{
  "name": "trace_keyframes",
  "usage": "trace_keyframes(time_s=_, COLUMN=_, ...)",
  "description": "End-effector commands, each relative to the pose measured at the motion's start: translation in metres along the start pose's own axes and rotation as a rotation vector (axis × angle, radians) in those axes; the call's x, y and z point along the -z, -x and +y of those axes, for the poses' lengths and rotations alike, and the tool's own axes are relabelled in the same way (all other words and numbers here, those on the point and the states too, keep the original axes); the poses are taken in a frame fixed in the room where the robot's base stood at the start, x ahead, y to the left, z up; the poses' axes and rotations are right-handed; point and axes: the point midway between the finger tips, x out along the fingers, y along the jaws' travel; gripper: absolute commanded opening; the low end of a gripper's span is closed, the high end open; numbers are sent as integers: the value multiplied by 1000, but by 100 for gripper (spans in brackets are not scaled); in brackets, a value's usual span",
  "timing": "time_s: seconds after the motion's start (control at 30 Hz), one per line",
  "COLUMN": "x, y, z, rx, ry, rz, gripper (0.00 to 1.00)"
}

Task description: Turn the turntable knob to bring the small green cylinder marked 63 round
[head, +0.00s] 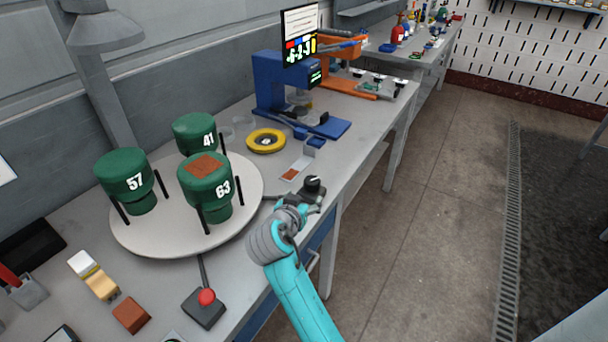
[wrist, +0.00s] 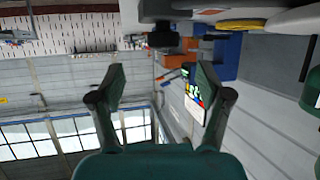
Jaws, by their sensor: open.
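The green cylinder marked 63 (head: 207,187), with a brown patch on its top, stands upright at the front right of the round pale turntable (head: 150,243). Green cylinders marked 57 (head: 130,180) and 41 (head: 195,135) stand at its left and back. A black knob (head: 313,184) sits on a small dark base near the table's edge, right of the turntable. My gripper (head: 297,208) is just in front of the knob; its fingers are hard to make out there. In the wrist view, upside down, my gripper (wrist: 160,85) is open and empty, with the knob (wrist: 163,36) beyond its fingers, apart from them.
A yellow ring (head: 265,141) and a blue machine (head: 270,85) stand behind the knob. The floor right of the table is clear.

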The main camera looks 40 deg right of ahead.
Motion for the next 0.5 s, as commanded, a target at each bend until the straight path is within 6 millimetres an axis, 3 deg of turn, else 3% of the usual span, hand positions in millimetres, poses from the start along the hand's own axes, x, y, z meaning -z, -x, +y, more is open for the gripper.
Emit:
trace_keyframes(time_s=0.1, x=12, y=-1, z=-1, rx=-27, ry=-25, rz=1, gripper=77)
trace_keyframes(time_s=0.27, x=14, y=-11, z=0, rx=-35, ry=-31, rz=-1, gripper=77)
trace_keyframes(time_s=0.5, x=14, y=-49, z=2, rx=-36, ry=-31, rz=-1, gripper=77)
